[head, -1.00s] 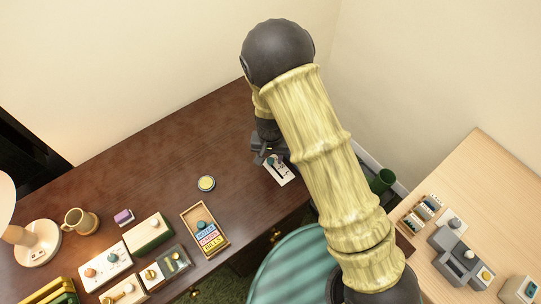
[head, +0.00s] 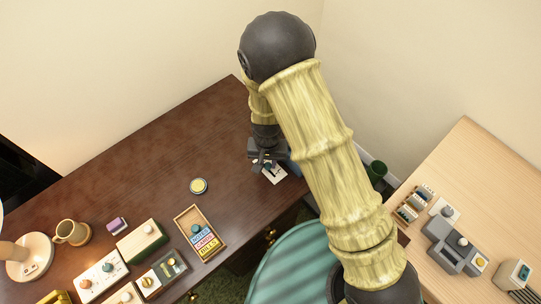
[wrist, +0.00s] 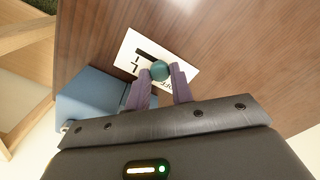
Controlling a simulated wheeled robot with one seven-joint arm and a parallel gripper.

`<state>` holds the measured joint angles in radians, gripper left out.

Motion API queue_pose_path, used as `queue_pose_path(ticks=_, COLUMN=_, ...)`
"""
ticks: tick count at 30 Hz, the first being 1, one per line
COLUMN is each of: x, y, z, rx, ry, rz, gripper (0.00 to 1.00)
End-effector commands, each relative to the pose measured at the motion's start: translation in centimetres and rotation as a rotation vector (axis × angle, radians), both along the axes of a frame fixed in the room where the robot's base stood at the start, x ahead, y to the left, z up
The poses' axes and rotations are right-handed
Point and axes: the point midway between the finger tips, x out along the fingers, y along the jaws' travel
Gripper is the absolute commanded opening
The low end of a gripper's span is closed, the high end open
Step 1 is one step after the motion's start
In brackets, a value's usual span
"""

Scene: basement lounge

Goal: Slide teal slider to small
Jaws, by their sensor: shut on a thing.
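The teal slider knob (wrist: 159,70) is a round ball on a white plate (wrist: 131,47) with a black slot and black markings, seen in the wrist view. My gripper (wrist: 158,75) has its two purple fingers shut on the knob, one on each side. Part of the plate's lettering is hidden by the fingers, and I cannot read a size word. In the head view the plate (head: 279,178) lies on the dark wooden desk, partly covered by my gripper (head: 266,165).
A blue block (wrist: 88,95) stands beside the plate in the wrist view. A round yellow tin (head: 198,186) and a wooden card tray (head: 185,217) lie to the left on the desk (head: 160,165). A teal chair (head: 305,265) stands at the desk's front edge.

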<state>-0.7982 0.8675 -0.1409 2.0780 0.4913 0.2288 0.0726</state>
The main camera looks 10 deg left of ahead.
Motion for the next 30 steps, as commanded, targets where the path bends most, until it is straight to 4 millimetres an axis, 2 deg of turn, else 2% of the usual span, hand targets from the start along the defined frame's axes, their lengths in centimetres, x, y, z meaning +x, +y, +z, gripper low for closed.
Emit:
queue_pose_path(ticks=9, x=-0.2, y=0.2, z=0.0, rx=0.001, ry=-0.001, rz=0.009, gripper=0.00)
queue_pose_path(ticks=10, x=-0.2, y=0.2, z=0.0, rx=0.001, ry=-0.001, rz=0.009, gripper=0.25)
queue_pose_path(ticks=13, x=-0.2, y=0.2, z=0.0, rx=0.001, ry=-0.001, rz=0.008, gripper=0.44)
queue_pose_path(ticks=23, x=-0.1, y=0.1, z=0.2, rx=0.001, ry=-0.002, rz=0.005, gripper=0.45)
queue_pose_path(ticks=26, x=-0.1, y=0.1, z=0.8, rx=0.001, ry=-0.003, rz=0.006, gripper=0.45)
queue_pose_path(ticks=30, x=-0.1, y=0.1, z=2.5, rx=0.003, ry=-0.004, rz=0.007, gripper=0.45)
